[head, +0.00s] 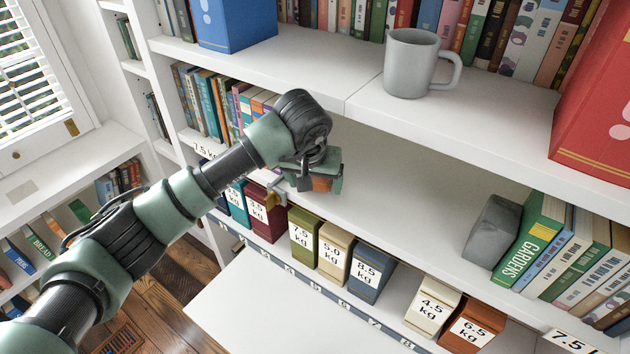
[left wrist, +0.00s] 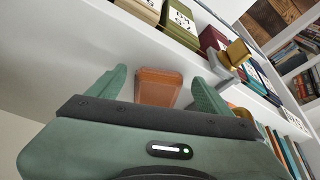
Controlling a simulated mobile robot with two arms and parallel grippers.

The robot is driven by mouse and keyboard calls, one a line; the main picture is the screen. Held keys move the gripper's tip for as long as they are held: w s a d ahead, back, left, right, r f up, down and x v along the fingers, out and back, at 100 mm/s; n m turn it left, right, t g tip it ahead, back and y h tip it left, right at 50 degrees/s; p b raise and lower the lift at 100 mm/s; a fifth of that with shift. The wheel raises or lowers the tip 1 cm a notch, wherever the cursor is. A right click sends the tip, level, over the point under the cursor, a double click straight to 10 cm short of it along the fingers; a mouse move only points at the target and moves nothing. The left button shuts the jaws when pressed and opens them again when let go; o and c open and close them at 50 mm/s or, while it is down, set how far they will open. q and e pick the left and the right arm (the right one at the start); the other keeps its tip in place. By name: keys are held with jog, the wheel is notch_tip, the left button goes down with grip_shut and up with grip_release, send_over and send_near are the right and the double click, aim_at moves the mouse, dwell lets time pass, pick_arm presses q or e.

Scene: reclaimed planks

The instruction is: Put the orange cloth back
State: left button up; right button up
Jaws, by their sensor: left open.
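An orange, block-like piece (head: 321,184), the only orange thing that could be the cloth, is on the white middle shelf (head: 400,170), partly hidden by my left gripper (head: 316,178). In the left wrist view the orange piece (left wrist: 159,88) lies between the two green fingers of the left gripper (left wrist: 160,82). The fingers are open, one on each side, with a gap to it. I cannot make out any folds in it. My right gripper is in neither view.
A brass-coloured piece (head: 277,191) stands at the shelf edge close left of the gripper. Below are several weight-labelled boxes (head: 335,252). A grey mug (head: 411,64) stands on the shelf above. A grey block (head: 491,232) stands right, beside books. The shelf between is clear.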

pick_arm(q)
jog(key=b+v, duration=0.2)
jog(key=v, duration=0.5)
jog(key=shift+r, duration=0.3)
jog(key=shift+s, duration=0.15)
